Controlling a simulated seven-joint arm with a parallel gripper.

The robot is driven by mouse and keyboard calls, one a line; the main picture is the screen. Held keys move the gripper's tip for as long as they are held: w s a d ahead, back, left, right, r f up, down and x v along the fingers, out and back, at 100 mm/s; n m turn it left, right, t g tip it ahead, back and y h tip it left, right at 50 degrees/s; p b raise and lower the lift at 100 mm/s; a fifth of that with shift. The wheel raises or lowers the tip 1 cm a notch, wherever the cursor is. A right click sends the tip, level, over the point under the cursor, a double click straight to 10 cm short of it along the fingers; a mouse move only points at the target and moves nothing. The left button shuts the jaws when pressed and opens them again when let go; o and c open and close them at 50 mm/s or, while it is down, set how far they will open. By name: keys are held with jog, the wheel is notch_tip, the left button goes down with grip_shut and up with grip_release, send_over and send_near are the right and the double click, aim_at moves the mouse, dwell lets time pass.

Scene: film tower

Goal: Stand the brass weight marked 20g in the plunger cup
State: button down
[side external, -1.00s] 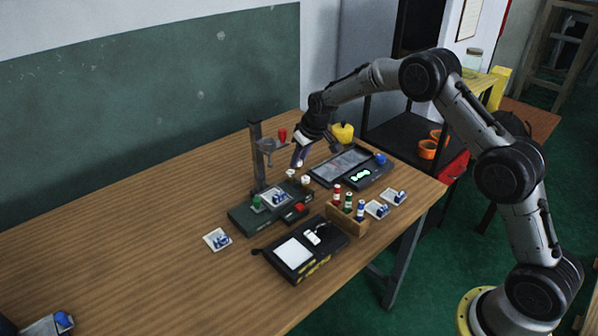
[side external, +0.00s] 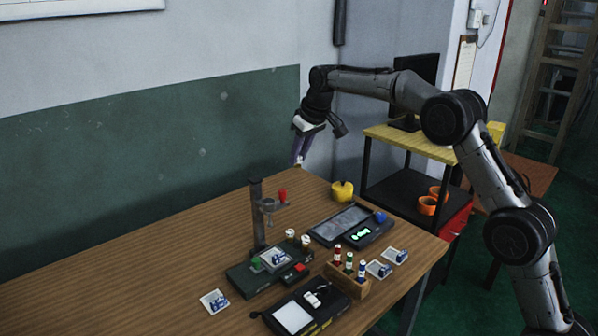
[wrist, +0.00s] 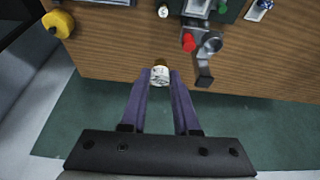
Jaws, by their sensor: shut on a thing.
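My gripper (side external: 298,160) is raised high above the far part of the table, behind the post stand (side external: 257,215). In the wrist view its two purple fingers are shut on a brass weight (wrist: 160,75) with a pale top. The mark on that top is too small to read. The plunger cup (side external: 267,204) is a small grey cup on the stand's arm, beside a red knob (side external: 283,195); it looks empty in the wrist view (wrist: 210,44). My gripper is above the cup's level and to one side, apart from it. Two other pale-topped weights (side external: 290,234) (side external: 305,240) stand near the stand's base.
A yellow weight-like object (side external: 342,191) stands at the back edge. The left of the table is clear.

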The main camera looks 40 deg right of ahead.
aim_at(271, 208)
jog(key=shift+r+n, duration=0.3)
jog(key=shift+r, duration=0.25)
jog(key=shift+a+n, duration=0.4)
jog(key=shift+n, duration=0.1)
jog(key=shift+w+a+f+n+g+y, duration=0.15)
jog(key=shift+a+f+n+y, duration=0.3)
jog(key=shift+a+f, duration=0.95)
jog(key=shift+w+a+f+n+g+y, duration=0.15)
jog(key=shift+a+f+n, duration=0.55)
jog(key=shift+a+f, duration=0.7)
jog(key=shift+w+a+f+n+y, duration=0.15)
jog(key=shift+a+f+n+y, duration=0.35)
jog(key=shift+a+f, duration=0.9)
jog(key=shift+d+f, duration=0.15)
jog(key=shift+f, duration=0.5)
jog(key=c, duration=0.6)
grip_release()
jog(key=shift+s+f, duration=0.1)
jog(key=o, duration=0.6)
jog(key=shift+c, duration=0.2)
jog(key=shift+r, duration=0.2)
